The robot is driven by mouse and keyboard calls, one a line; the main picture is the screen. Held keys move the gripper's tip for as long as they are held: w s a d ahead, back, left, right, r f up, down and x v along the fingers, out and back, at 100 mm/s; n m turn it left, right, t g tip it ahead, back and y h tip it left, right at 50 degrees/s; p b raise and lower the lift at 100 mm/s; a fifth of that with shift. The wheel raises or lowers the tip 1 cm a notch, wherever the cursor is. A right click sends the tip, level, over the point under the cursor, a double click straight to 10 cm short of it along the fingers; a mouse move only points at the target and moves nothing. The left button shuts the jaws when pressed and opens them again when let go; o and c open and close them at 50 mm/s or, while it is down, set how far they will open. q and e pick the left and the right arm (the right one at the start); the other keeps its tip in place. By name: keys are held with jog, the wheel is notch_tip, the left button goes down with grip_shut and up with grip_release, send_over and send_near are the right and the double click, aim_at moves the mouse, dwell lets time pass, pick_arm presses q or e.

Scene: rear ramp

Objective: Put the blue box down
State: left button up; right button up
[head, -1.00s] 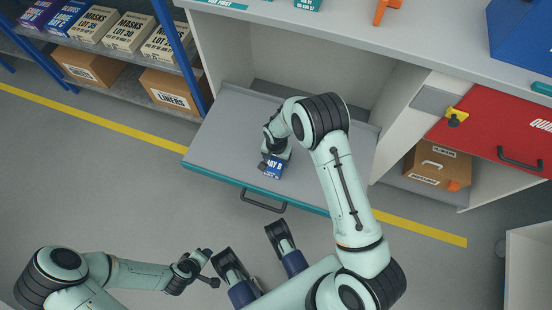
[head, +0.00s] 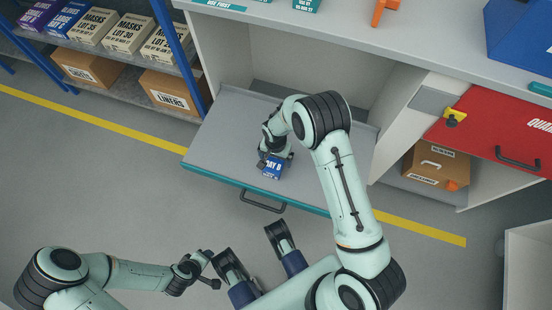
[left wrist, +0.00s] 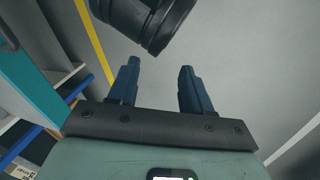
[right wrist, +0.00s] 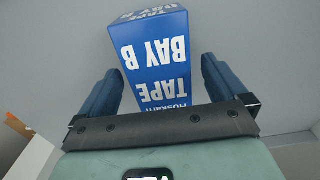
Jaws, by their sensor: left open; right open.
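The blue box (head: 272,169), lettered "TAPE BAY B", stands on the grey pulled-out panel (head: 225,135), near its front edge. My right gripper (head: 276,160) is open around the box. In the right wrist view the box (right wrist: 155,60) is between the two fingers, with a gap visible on each side. My left gripper (head: 212,269) is low in the head view, away from the panel. In the left wrist view its fingers (left wrist: 158,75) are apart with nothing between them.
The panel has a teal front edge with a dark handle (head: 263,202). A white worktop (head: 340,25) overhangs behind it. A blue-framed shelf with boxes (head: 177,93) stands at left, and a red drawer (head: 500,135) at right. The panel's left part is clear.

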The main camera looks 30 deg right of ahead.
pick_arm(q)
jog(key=shift+g+h, duration=0.3)
jog(key=shift+g, duration=0.4)
jog(key=s+r, duration=0.1)
jog(key=s+d+r+p, duration=0.2)
jog(key=s, duration=0.1)
pick_arm(e)
notch_tip(320, 180, up, 10)
jog(key=shift+r, duration=0.2)
